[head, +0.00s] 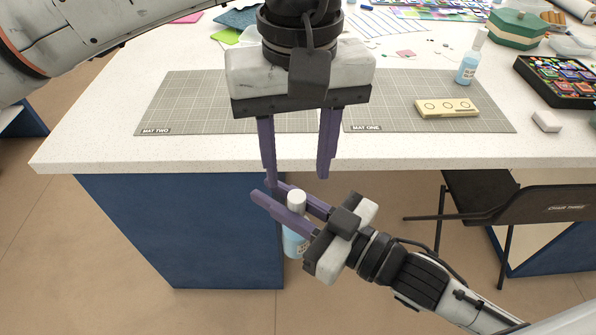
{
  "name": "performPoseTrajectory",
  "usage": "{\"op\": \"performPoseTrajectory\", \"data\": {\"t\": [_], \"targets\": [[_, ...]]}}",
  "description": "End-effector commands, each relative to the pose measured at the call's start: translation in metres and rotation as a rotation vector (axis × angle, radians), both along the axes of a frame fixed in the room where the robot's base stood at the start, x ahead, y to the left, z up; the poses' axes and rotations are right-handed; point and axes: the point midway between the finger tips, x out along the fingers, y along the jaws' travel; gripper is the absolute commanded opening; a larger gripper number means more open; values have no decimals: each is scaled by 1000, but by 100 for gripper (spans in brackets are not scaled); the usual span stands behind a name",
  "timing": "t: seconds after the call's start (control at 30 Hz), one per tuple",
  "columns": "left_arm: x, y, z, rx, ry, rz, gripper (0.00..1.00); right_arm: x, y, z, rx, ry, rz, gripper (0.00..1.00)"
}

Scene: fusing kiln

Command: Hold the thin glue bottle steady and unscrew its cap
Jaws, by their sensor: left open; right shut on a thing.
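A thin glue bottle with a pale blue body (294,244) and a white cap (297,200) is held upright in front of the table's front edge. My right gripper (274,199) is shut on this bottle just below the cap, its purple fingers on either side. My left gripper (298,182) is above, pointing down. Its purple fingers are open with an empty gap between them, and their tips are a little above the cap, not visibly touching it. Part of the bottle is hidden behind the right fingers.
The white table (100,150) holds two grey mats, MAT TWO (195,95) and MAT ONE (385,90). A second blue bottle (467,68), a cream block with circles (446,107) and a dark colour tray (562,80) stand at the right. A black chair (500,200) is at front right.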

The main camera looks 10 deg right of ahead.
Motion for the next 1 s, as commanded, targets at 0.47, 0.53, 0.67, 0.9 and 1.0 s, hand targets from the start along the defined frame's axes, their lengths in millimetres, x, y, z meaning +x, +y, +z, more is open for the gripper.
{"op": "performPoseTrajectory", "data": {"t": [0.47,0.53,0.67,0.9,1.0], "targets": [[-11,8,39,-33,-118,-374,42,0,0,1,1,-1,0,0],[-10,7,26,-34,-118,-375,42,0,0,1,1,-1,0,0],[-6,6,0,-33,-117,-372,42,0,0,1,1,-1,0,0],[-1,3,-39,-34,-118,-372,42,0,0,1,1,-1,0,0],[1,2,-49,-35,-118,-371,42,0,0,1,1,-1,0,0]]}}
